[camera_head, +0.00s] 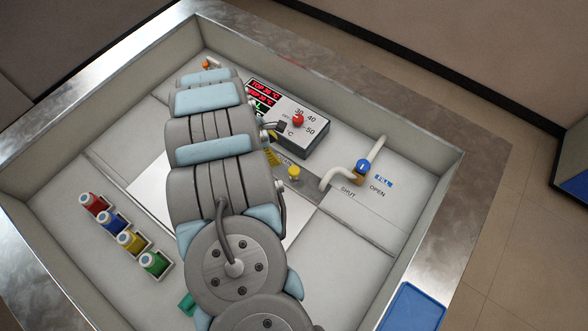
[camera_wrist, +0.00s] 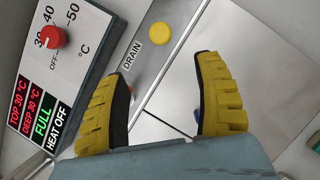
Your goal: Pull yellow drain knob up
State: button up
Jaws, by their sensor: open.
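The yellow drain knob (camera_head: 293,172) stands on a grey strip beside the control panel. In the wrist view, the knob (camera_wrist: 160,33) appears as a round yellow cap next to the "DRAIN" label, beyond the fingertips and roughly between their directions. My gripper (camera_wrist: 163,72) is open, with its two yellow ribbed fingers spread apart and nothing between them. Neither finger touches the knob in the wrist view. In the head view, my arm hides most of the gripper; a yellow finger part shows left of the knob.
The control panel (camera_head: 298,120) with a red dial (camera_head: 298,120) stands close to the gripper. A pipe with a blue valve handle (camera_head: 363,166) is right of the knob. Several coloured bottles (camera_head: 124,236) sit in a rack at left. Raised walls enclose the work area.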

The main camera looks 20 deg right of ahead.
send_near(294, 170)
jog(key=p+x, duration=0.1)
jog(key=x, duration=0.3)
jog(key=shift+f, duration=0.25)
jog(key=shift+d+f, duration=0.4)
jog(key=shift+f, duration=0.1)
jog(key=shift+b+x, duration=0.5)
jog(key=shift+x, duration=1.75)
grip_shut()
